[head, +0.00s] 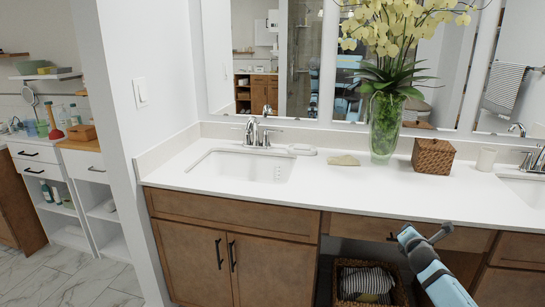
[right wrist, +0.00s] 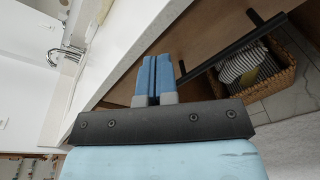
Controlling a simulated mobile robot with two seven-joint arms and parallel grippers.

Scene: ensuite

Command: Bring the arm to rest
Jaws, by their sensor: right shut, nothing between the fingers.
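My right arm comes in at the lower right of the head view. Its gripper (head: 407,236) is in front of the vanity's drawer front, below the counter edge. In the right wrist view the two blue fingers of the right gripper (right wrist: 153,78) are pressed together with nothing between them. They point toward the wooden vanity front, and a black drawer handle (right wrist: 234,53) is to their right. I cannot tell from these views whether the gripper touches the vanity. My left gripper is in neither view.
A sink (head: 240,165) is at left. A basket of towels (head: 368,283) stands under the counter.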

